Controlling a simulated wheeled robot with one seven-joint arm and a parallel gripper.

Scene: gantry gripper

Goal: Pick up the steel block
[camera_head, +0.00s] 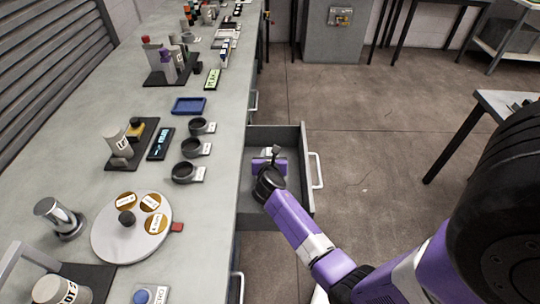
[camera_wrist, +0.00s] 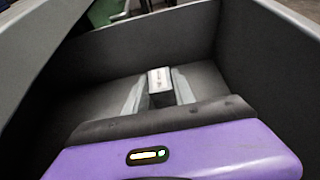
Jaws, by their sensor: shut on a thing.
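My gripper (camera_head: 270,166) reaches down into an open grey drawer (camera_head: 304,160) at the side of the long bench. In the wrist view, its two pale fingers (camera_wrist: 158,98) are shut on a small steel block (camera_wrist: 160,76) with a light top and dark marks. The block is between the fingertips, inside the drawer. I cannot tell whether it touches the drawer floor. In the head view, my gripper and arm largely hide the block.
The drawer walls (camera_wrist: 245,65) stand close around my gripper. The bench (camera_head: 215,225) carries a round disc tray (camera_head: 102,241), several dark ring holders (camera_head: 190,147) and a blue tray (camera_head: 188,106). The floor right of the drawer is clear.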

